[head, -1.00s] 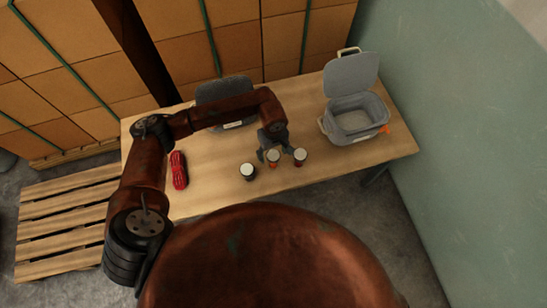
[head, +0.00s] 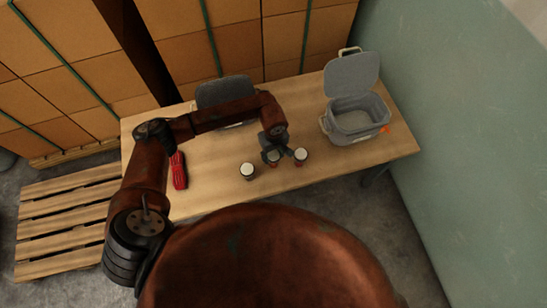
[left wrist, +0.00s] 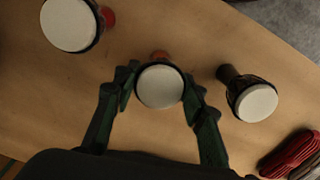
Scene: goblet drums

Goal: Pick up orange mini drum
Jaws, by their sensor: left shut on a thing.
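The orange mini drum (head: 272,157) stands between two other small drums near the table's front edge; in the head view my gripper partly hides it. My left gripper (head: 272,153) is over it. In the left wrist view the white head of this drum (left wrist: 160,87) sits between the two green-black fingers (left wrist: 160,98), which are shut on it, with a bit of orange-red body behind it. A dark drum (head: 248,171) is to its left and a red drum (head: 301,157) to its right. My right gripper is not in view.
A red ribbed object (head: 179,171) lies at the left of the wooden table (head: 215,180). An open grey container (head: 357,118) stands at the right, and a dark grey thing (head: 224,90) at the back. The two neighbouring drums stand close to my fingers.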

